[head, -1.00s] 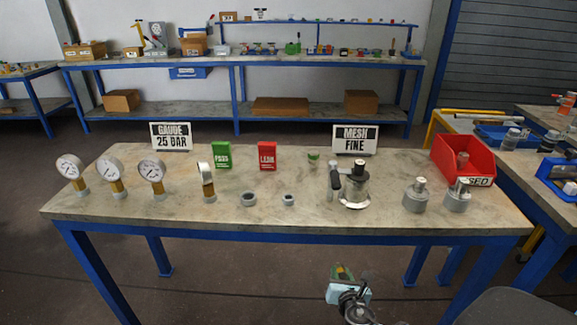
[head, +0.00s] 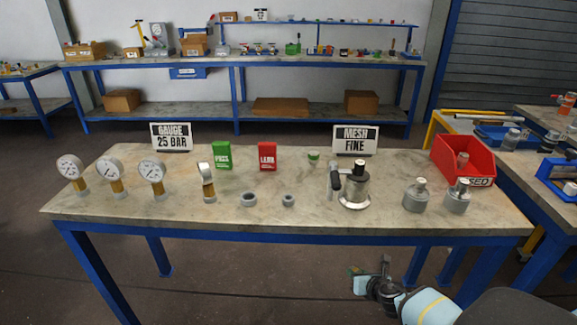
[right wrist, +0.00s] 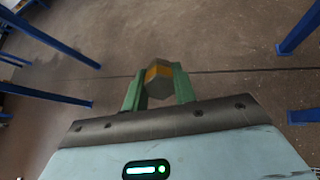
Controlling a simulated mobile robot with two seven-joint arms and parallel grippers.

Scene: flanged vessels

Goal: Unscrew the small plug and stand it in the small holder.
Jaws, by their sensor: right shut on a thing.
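My right gripper (head: 358,279) is low in front of the table, below its front edge. In the right wrist view, its two green fingers (right wrist: 158,88) are shut on a grey hexagonal plug (right wrist: 157,77) with an orange-yellow band. The floor shows behind the plug. Two grey ring-shaped holders stand on the table near the front middle: a larger holder (head: 249,200) and, to its right, a small holder (head: 288,200). Both look empty. A silver vessel (head: 354,191) with a black handle stands right of them. My left gripper is not in view.
Several gauges (head: 110,172) stand at the left of the table (head: 310,225). Two grey vessels (head: 416,197) and a red bin (head: 461,158) are at the right. A green box (head: 222,155), a red box (head: 267,156) and two signs (head: 356,140) line the back.

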